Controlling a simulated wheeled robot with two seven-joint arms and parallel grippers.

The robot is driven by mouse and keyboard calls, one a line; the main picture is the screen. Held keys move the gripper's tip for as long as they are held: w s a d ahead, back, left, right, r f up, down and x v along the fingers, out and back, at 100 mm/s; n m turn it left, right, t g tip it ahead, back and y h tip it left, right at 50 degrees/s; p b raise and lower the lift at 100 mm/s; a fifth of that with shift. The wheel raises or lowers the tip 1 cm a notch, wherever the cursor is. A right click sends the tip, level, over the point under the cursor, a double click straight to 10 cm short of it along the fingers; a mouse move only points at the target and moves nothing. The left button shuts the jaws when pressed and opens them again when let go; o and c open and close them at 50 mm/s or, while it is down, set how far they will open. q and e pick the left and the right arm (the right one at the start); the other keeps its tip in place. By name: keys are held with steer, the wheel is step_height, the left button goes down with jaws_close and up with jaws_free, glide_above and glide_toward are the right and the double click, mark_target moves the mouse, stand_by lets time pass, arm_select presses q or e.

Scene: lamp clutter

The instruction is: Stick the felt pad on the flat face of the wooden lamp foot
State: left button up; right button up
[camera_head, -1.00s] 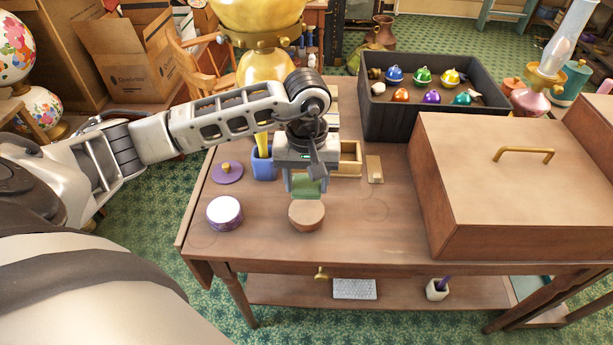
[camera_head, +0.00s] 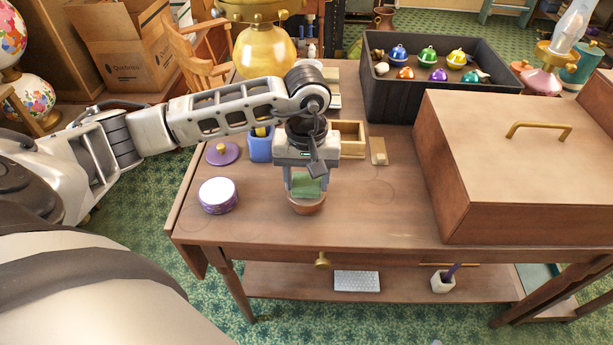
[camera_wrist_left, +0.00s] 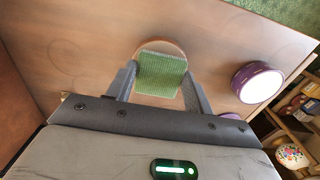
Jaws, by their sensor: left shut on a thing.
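My left gripper (camera_head: 306,191) is shut on the green felt pad (camera_head: 306,184), which lies between its two fingers. The round wooden lamp foot (camera_head: 308,208) stands on the table directly below, and the pad hides much of its top in the head view. In the left wrist view the felt pad (camera_wrist_left: 161,76) covers most of the lamp foot (camera_wrist_left: 161,46), whose far rim shows beyond it. I cannot tell whether the pad touches the foot's face. My right gripper is not in view.
A purple tin with a white top (camera_head: 218,195) and a purple lid (camera_head: 222,153) are to the left. A blue cup (camera_head: 260,147) and an open wooden box (camera_head: 352,139) stand behind. A large wooden case (camera_head: 505,170) blocks the right. The table front is clear.

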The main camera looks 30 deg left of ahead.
mark_target(307, 184)
arm_select(q)
steer(key=shift+f+b, duration=0.55)
stand_by(0.9)
steer(key=o, duration=0.7)
steer(key=shift+o, duration=0.2)
steer(key=shift+r, duration=0.1)
steer(key=shift+r+p, duration=1.85)
steer(key=shift+r, duration=1.1)
